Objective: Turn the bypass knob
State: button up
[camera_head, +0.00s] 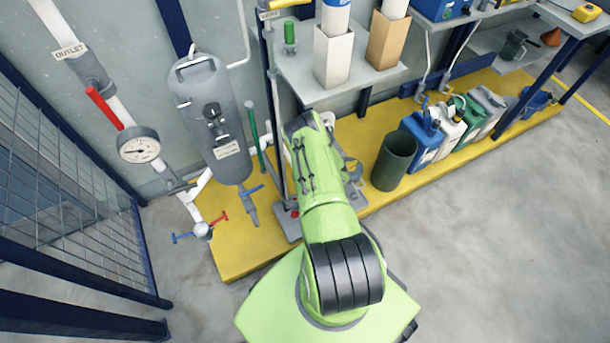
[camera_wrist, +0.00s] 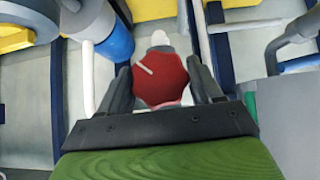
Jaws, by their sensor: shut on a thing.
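A red scalloped knob (camera_wrist: 163,88) with a short white line mark sits between the fingers of my gripper (camera_wrist: 159,68) in the wrist view. The white line points to the upper left. The two dark fingers stand on either side of the knob and are shut on it. A pale stem shows just beyond the knob. No lettering shows on the knob, so its label cannot be read. In the head view my green arm reaches toward the pipework and hides the knob and the fingers.
In the head view a grey tank (camera_head: 208,120) and a pressure gauge (camera_head: 139,146) are left of my arm. A dark green bin (camera_head: 394,161) and several jugs stand on the yellow platform (camera_head: 240,248) to the right. A mesh fence (camera_head: 65,190) is at far left. The right floor is clear.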

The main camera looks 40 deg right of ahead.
jog(key=shift+s+r+p, duration=0.15)
jog(key=shift+p, duration=0.5)
jog(key=shift+d+m+y+p, duration=0.1)
jog(key=shift+m+y+p, duration=0.3)
jog(key=shift+y, duration=0.2)
jog(key=shift+f+t+y, duration=0.2)
jog(key=shift+t+y, duration=0.1)
jog(key=shift+m+y+b, duration=0.3)
jog(key=o, duration=1)
jog(key=shift+c, duration=0.2)
jog(key=shift+r, duration=0.1)
